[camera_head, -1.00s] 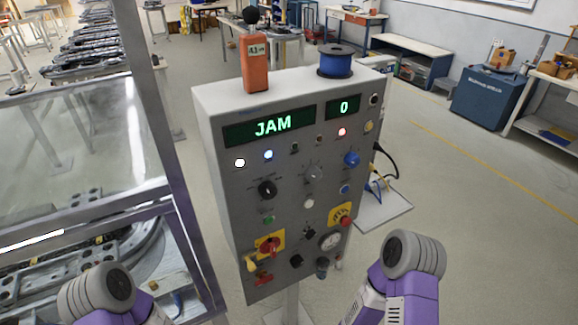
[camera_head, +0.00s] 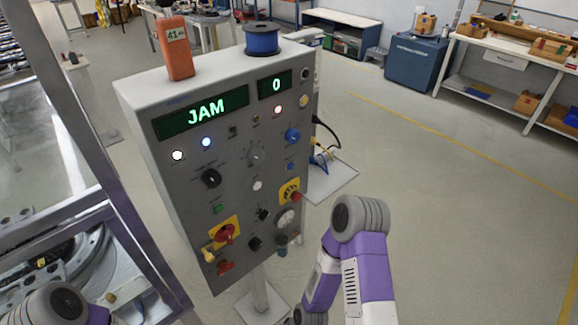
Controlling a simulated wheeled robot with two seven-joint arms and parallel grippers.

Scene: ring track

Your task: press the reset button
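The grey control panel (camera_head: 190,190) stands upright on a post left of centre, slightly tilted in the picture. Its face carries several buttons, knobs and lamps. A green button (camera_head: 218,208), a white button (camera_head: 257,185), a small blue button (camera_head: 290,166) and a larger blue control (camera_head: 292,135) show. The labels are too small to read, so I cannot tell which is the reset button. The left display (camera_head: 205,112) reads JAM and the right display (camera_head: 276,86) reads 0. Parts of both my arms show low in the picture, apart from the panel; neither gripper's fingers are visible.
An orange device (camera_head: 174,48) and a blue spool (camera_head: 262,40) stand on the panel's top. A metal-framed glazed enclosure (camera_head: 75,130) stands close on the left. Cables hang behind the panel's right side. The floor to the right is clear.

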